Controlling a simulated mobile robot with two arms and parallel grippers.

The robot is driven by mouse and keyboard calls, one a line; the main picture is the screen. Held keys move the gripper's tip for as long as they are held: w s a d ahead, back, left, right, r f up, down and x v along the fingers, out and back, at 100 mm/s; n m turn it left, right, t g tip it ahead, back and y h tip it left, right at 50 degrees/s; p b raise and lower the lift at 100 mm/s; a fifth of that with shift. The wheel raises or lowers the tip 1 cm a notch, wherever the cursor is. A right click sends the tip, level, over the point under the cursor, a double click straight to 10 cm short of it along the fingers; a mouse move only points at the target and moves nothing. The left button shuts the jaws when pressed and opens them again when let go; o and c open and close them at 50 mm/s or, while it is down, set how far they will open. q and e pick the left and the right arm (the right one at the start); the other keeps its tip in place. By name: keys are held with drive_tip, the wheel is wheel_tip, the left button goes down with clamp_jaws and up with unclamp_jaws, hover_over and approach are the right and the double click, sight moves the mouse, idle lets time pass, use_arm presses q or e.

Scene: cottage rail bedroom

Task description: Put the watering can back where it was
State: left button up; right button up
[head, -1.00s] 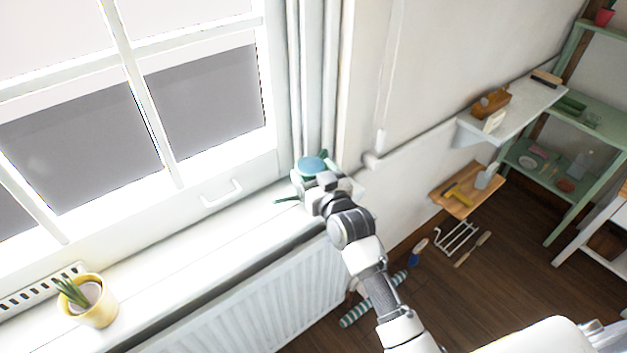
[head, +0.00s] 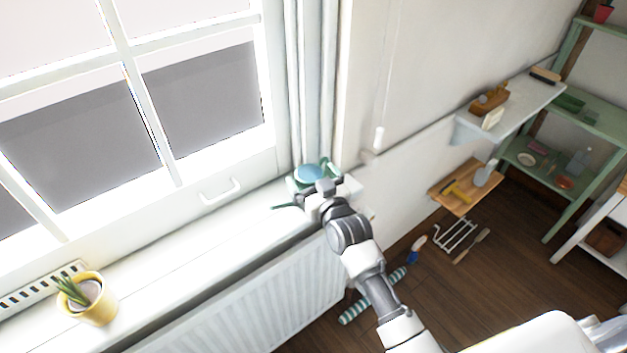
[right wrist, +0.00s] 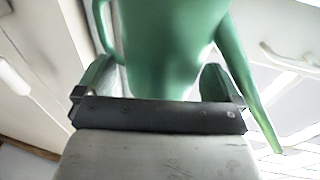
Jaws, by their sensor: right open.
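The green watering can (head: 309,172) stands at the right end of the white window sill, by the curtain, with a blue-looking top. Its spout points left over the sill. In the right wrist view the can's green body (right wrist: 170,50) fills the upper middle, with the handle at left and the spout at right. My right gripper (head: 318,192) is open at the near side of the can. In its wrist view the two fingers stand apart on either side of the can's lower body. Whether they touch it I cannot tell. My left gripper is not in view.
A yellow pot with a plant (head: 90,300) stands on the left part of the sill (head: 180,254). A radiator (head: 250,310) is below. At right are a white wall shelf (head: 520,108), a wooden shelf (head: 466,188) and a green rack (head: 590,120). The sill's middle is clear.

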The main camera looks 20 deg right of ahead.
drive_tip(key=shift+r, duration=0.25)
drive_tip(key=s+d+b, duration=0.1)
drive_tip(key=s+d, duration=0.1)
drive_tip(key=s, duration=1)
drive_tip(key=s+f+g, duration=0.3)
drive_tip(key=s+f, duration=0.1)
drive_tip(key=f, duration=0.8)
drive_tip(key=s+f+g+h, duration=0.1)
drive_tip(key=s+f+g, duration=0.2)
drive_tip(key=f, duration=0.8)
drive_tip(key=s+f+g, duration=0.3)
drive_tip(key=s+f, duration=0.1)
drive_tip(key=f, duration=0.8)
drive_tip(key=s+d+f+g, duration=0.1)
drive_tip(key=s+f+g, duration=0.1)
drive_tip(key=s+f, duration=0.3)
drive_tip(key=s+d+f+g+h, duration=0.1)
drive_tip(key=s+f, duration=0.5)
drive_tip(key=s, duration=0.8)
drive_tip(key=s+d+f+g, duration=0.2)
drive_tip(key=s+f+g, duration=0.2)
drive_tip(key=s, duration=0.5)
drive_tip(key=shift+s+d+f+n+g+h, duration=0.2)
drive_tip(key=shift+d+f+n+g+h, duration=0.15)
drive_tip(key=shift+f, duration=0.4)
